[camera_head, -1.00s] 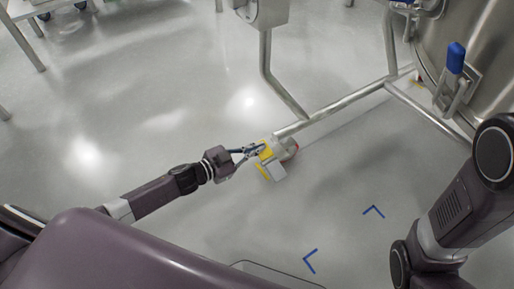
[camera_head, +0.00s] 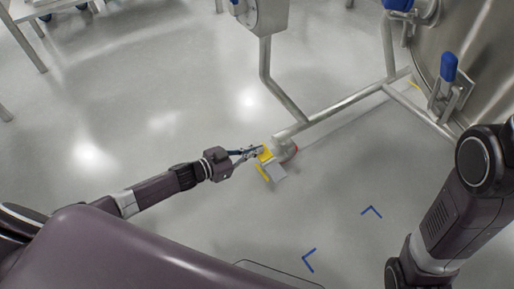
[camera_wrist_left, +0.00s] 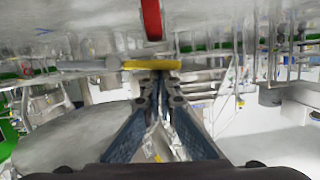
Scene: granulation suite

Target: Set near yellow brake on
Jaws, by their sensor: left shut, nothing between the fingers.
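The near yellow brake (camera_head: 265,155) is a small yellow pedal at a caster at the near end of the steel frame (camera_head: 340,105). My left gripper (camera_head: 257,152) is shut and empty, with its fingertips at the pedal. In the left wrist view the shut fingertips (camera_wrist_left: 160,80) point at a yellow bar (camera_wrist_left: 151,65), just beyond them; whether they touch cannot be told. A red part (camera_wrist_left: 151,18) shows above the bar. The gripper partly hides the pedal in the head view. My right gripper is out of view.
A steel vessel (camera_head: 480,50) with blue-handled clamps (camera_head: 448,68) stands on the frame at the upper right. A box on a post (camera_head: 262,15) rises at the top. A trolley (camera_head: 30,30) stands at the upper left. Blue corner marks (camera_head: 371,211) lie on the open floor.

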